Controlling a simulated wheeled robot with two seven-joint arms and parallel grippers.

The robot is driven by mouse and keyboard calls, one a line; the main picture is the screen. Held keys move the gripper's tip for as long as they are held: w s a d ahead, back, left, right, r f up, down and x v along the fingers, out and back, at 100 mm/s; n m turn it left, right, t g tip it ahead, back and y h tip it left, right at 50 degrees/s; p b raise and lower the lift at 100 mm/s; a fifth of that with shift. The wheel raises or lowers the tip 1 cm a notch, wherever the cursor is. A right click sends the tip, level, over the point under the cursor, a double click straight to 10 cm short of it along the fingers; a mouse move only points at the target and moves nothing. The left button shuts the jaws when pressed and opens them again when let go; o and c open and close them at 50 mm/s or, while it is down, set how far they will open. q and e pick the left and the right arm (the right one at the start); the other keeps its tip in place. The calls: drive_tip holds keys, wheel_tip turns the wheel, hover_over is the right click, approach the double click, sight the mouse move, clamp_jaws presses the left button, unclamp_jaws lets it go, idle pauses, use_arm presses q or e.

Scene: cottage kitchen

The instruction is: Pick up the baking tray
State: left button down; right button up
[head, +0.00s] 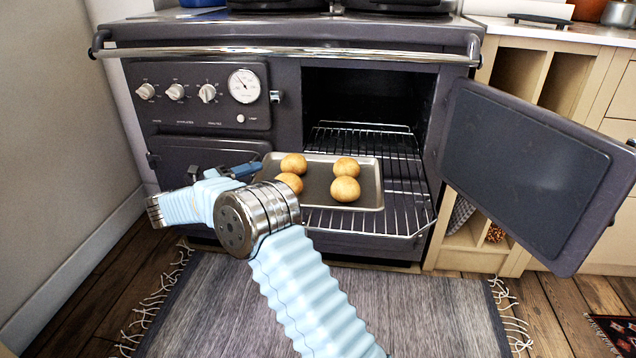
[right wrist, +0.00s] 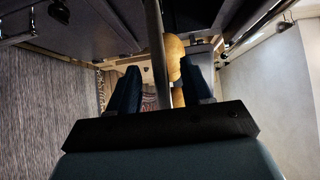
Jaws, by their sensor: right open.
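A grey metal baking tray (head: 316,184) with several round golden buns (head: 345,189) lies on the pulled-out wire rack (head: 395,175) of the open oven. My right gripper (head: 248,168) is at the tray's left edge, its blue fingers partly hidden by my wrist. In the right wrist view the gripper (right wrist: 162,88) is open, with the tray's edge (right wrist: 155,50) seen end-on between its two fingers. Buns (right wrist: 176,62) show beside that edge. I cannot tell whether a finger touches the tray. My left gripper is not in view.
The oven door (head: 525,165) stands open to the right of the rack. A steel rail (head: 290,54) runs across the stove front above. A closed lower oven door (head: 200,160) is behind my right gripper. A grey rug (head: 420,310) covers the floor in front.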

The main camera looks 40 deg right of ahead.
drive_tip(key=shift+s+d, duration=0.15)
drive_tip(key=shift+d, duration=1.1)
clamp_jaws()
idle(0.4)
